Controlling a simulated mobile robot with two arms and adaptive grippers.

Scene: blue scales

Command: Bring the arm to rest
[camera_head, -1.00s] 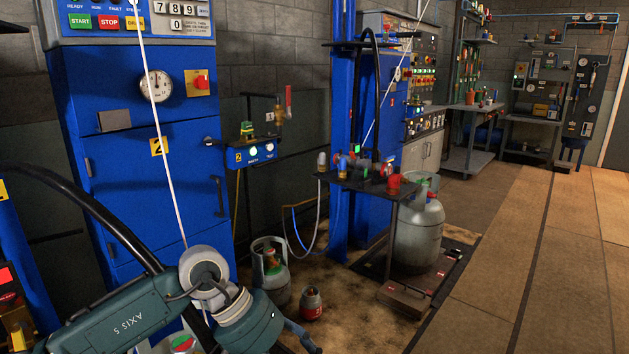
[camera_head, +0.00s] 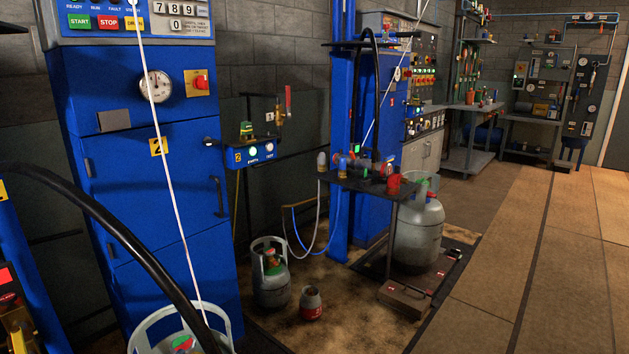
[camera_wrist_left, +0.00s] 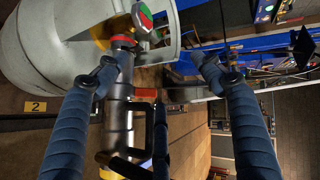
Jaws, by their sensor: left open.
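My left gripper (camera_wrist_left: 152,65) shows in the left wrist view with its two blue-sleeved fingers spread wide and nothing clearly held between them. A large grey gas cylinder (camera_wrist_left: 60,60) with a red and green valve top fills the upper left of that view, close to the fingers. I cannot tell whether the left finger touches it. In the head view neither gripper shows. A black hose (camera_head: 110,225) curves across the lower left there.
A blue cabinet (camera_head: 150,190) stands at the left. A grey cylinder (camera_head: 150,335) is at the bottom edge. A small grey cylinder (camera_head: 270,285) and a smaller red one (camera_head: 311,305) stand on the floor. A large cylinder (camera_head: 418,235) stands on a scale platform. The floor at right (camera_head: 560,270) is clear.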

